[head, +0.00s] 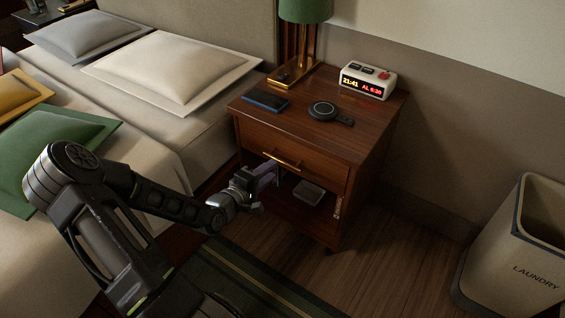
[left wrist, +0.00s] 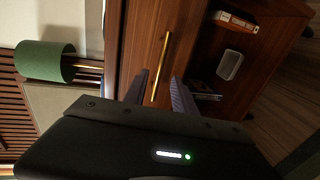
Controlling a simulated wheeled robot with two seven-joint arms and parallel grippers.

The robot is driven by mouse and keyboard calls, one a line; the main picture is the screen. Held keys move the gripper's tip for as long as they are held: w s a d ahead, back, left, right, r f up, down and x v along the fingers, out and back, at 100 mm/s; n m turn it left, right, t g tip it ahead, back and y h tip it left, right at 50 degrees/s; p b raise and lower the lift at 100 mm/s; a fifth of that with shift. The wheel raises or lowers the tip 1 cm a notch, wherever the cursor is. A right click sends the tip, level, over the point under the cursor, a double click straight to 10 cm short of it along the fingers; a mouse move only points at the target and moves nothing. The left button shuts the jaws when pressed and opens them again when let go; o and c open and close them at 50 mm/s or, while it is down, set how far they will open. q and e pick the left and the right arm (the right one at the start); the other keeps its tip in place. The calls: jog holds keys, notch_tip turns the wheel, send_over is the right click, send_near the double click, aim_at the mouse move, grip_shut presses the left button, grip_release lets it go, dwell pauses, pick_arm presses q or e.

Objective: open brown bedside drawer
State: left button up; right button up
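The brown bedside cabinet (head: 371,120) stands beside the bed. Its drawer front (head: 318,168) looks shut and flush, with a brass bar handle (head: 283,160) across it. In the left wrist view the same handle (left wrist: 161,66) runs upright in the picture, on the wooden drawer front (left wrist: 147,30). My left gripper (head: 268,172) is at the drawer front, just below the handle in the head view. In the left wrist view the gripper (left wrist: 158,88) is open, with one finger on each side of the handle's lower end. I cannot tell whether either finger touches it. My right gripper is out of view.
An open shelf below the drawer holds a small grey box (head: 308,192) and books. A laundry bin (head: 515,250) stands at right; floor between is clear.

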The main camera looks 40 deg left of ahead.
aim_at(282, 162)
pick_arm(q)
jog(key=b+x, duration=0.2)
jog(key=x, duration=0.5)
grip_shut()
dwell(1.4)
